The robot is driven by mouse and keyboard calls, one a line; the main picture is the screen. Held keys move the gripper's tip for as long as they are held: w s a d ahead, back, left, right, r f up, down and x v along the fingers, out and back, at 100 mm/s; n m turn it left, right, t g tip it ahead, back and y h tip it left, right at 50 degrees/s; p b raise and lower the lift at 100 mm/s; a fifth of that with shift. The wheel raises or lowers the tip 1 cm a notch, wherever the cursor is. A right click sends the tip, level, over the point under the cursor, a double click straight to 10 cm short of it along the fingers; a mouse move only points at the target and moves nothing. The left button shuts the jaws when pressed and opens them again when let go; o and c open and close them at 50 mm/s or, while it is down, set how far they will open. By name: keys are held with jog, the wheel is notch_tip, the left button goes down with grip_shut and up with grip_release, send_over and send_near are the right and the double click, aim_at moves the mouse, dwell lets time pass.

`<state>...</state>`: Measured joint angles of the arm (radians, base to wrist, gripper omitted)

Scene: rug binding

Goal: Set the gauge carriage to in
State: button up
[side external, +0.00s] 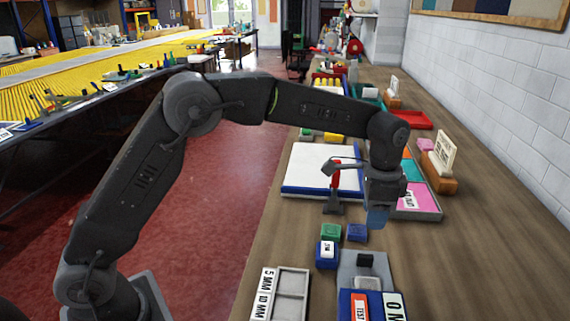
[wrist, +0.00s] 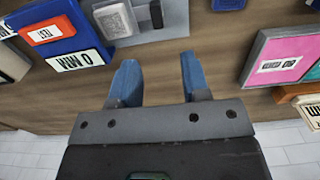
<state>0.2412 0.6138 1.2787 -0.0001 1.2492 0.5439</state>
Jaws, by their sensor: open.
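My gripper (side external: 377,217) hangs over the wooden bench. In the wrist view my gripper (wrist: 160,76) shows two blue fingers spread apart with only bench between them. What looks like the gauge is a grey plate (side external: 348,283) near the front of the bench, with a small grey block (side external: 367,272) and a dark piece (side external: 365,260) on it. In the wrist view the plate (wrist: 148,34), the pale block (wrist: 115,18) and a dark knob (wrist: 155,13) lie ahead of the fingers, apart from them. Which piece is the carriage, and any "in" mark, I cannot tell.
A blue block (side external: 346,306) with a red TEST label and a 0 MM label adjoins the plate. A grey tray (side external: 291,293) stands left. Small green (side external: 331,231) and blue (side external: 357,232) blocks sit behind. A pink-topped tray (side external: 419,198) is beyond my gripper. Bench to the right is clear.

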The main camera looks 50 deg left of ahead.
jog(key=s+a+r+n+t, duration=0.2)
jog(key=s+a+r+n, duration=0.1)
jog(key=s+a+r, duration=0.4)
jog(key=s+a+r+n+t, duration=0.1)
jog(key=s+a+r+n, duration=0.1)
jog(key=s+r, duration=0.45)
jog(key=m+g, duration=0.3)
jog(key=m, duration=0.2)
send_over(365, 254)
notch_tip(365, 254, down, 13)
notch_tip(365, 254, down, 13)
jog(key=shift+w+a+r, duration=0.1)
jog(key=shift+r, duration=0.1)
jog(key=s+d, duration=0.5)
jog(key=shift+s+d+f, duration=0.2)
jog(key=shift+s+d, duration=0.05)
jog(key=shift+d, duration=0.1)
jog(key=w+a, duration=0.5)
jog(key=shift+w+a, duration=0.25)
jog(key=shift+a, duration=0.05)
notch_tip(365, 254, up, 14)
jog(key=s+a+r+n+t, duration=0.1)
jog(key=s+a+r+n, duration=0.1)
jog(key=s+a+r, duration=0.2)
jog(key=s+a+r+n+t, duration=0.2)
jog(key=s+a+r, duration=0.3)
jog(key=s, duration=0.6)
jog(key=shift+s+a+r+n, duration=0.15)
jog(key=shift+s+r+n, duration=0.1)
jog(key=shift+r+n, duration=0.35)
